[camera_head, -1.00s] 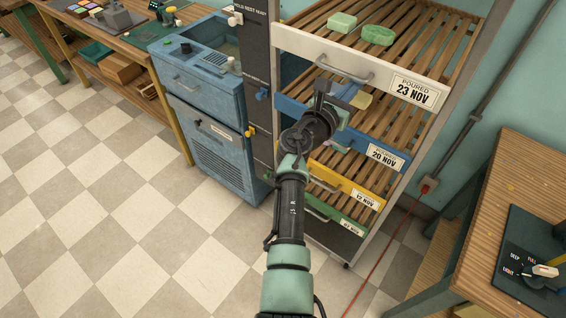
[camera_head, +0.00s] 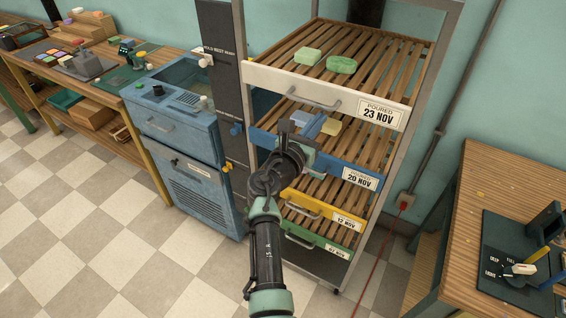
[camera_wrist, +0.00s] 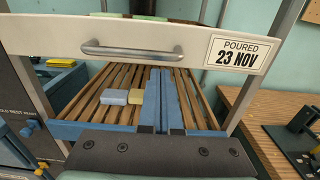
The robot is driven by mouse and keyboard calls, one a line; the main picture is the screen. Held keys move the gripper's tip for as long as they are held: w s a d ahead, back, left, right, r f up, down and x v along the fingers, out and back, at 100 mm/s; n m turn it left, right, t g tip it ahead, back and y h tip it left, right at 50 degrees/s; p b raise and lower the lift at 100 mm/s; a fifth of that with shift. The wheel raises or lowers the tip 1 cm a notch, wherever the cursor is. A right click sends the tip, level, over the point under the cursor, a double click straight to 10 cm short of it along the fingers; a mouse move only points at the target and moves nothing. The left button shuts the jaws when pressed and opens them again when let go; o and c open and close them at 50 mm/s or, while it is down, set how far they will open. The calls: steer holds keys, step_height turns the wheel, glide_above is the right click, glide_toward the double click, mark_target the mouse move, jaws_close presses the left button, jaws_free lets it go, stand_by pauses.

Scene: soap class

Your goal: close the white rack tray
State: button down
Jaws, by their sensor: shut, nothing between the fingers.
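The white rack tray (camera_head: 262,76) is the top tray, with a slatted wooden bed and a front labelled "POURED 23 NOV". Its front overlaps the rack posts in the head view; I cannot tell exactly how far out it stands. It carries two green soaps (camera_head: 341,65). Its metal bar handle (camera_head: 313,101) also shows clearly in the wrist view (camera_wrist: 132,51). My gripper (camera_head: 318,122) is shut and empty, just below the handle and apparently apart from it. Its blue fingers (camera_wrist: 160,88) point in over the blue tray below.
The blue tray (camera_head: 262,140) holds a yellowish soap (camera_wrist: 136,96) and a bluish soap (camera_wrist: 114,97) left of my fingers. Yellow (camera_head: 335,216) and green trays (camera_head: 320,244) sit lower. A blue cabinet (camera_head: 200,185) stands left, a wooden bench (camera_head: 490,180) right.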

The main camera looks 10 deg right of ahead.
steer(key=v, duration=1)
steer(key=shift+s, duration=0.15)
